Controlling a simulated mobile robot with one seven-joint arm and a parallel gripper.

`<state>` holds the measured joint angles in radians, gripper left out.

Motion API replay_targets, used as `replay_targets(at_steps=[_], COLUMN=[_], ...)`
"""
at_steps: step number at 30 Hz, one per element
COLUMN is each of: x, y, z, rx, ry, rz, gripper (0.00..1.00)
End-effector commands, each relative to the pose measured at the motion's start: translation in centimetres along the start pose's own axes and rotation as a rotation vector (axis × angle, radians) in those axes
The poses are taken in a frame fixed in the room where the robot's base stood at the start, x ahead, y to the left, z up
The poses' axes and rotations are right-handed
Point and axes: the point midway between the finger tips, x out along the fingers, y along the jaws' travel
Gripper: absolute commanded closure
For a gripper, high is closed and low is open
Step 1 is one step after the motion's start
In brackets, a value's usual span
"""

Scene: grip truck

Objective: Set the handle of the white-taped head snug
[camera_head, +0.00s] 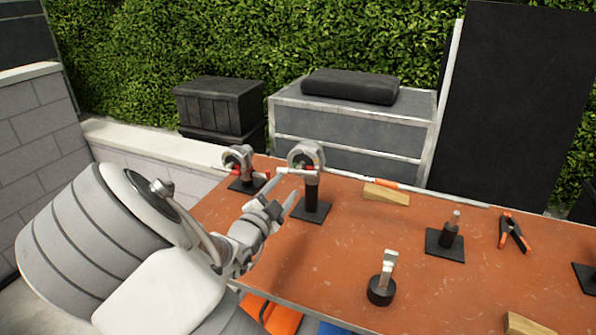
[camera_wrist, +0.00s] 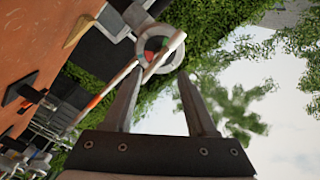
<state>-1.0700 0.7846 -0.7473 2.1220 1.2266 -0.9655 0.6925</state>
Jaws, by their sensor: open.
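A grey round grip head (camera_head: 305,155) stands on a black post and square base near the table's back left. A pale handle (camera_head: 291,171) sticks out to its left, roughly level; I take this as the white-taped head. In the wrist view the head's ring (camera_wrist: 145,53) shows beyond the fingers, with the pale handle (camera_wrist: 165,56) slanting across it. My gripper (camera_head: 284,197) is open and empty, just in front and left of that head. I cannot tell whether the handle is snug. Another grey head (camera_head: 238,156), with red on its handle, stands further left.
The orange-brown table (camera_head: 340,260) also holds a wooden wedge (camera_head: 386,194), a short post on a black base (camera_head: 447,238), an orange-tipped clamp (camera_head: 514,232) and a round-based stand (camera_head: 381,285). A pale rod with an orange part lies along the back edge. The table's middle is clear.

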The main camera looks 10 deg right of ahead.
Motion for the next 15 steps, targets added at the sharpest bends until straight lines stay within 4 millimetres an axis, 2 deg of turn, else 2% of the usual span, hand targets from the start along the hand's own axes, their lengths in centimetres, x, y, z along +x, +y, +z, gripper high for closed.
replay_targets(at_steps=[1,6,12,15], x=[1.3,4.8,7.8,8.6], y=[0.1,0.1,0.1,0.0], z=[-0.1,-0.1,0.0,0.0], rx=[-0.001,-0.001,-0.001,0.000], ry=[0.004,0.002,0.001,0.000], rz=[0.001,0.000,0.001,0.000], gripper=[0.43,0.43,0.43,0.43])
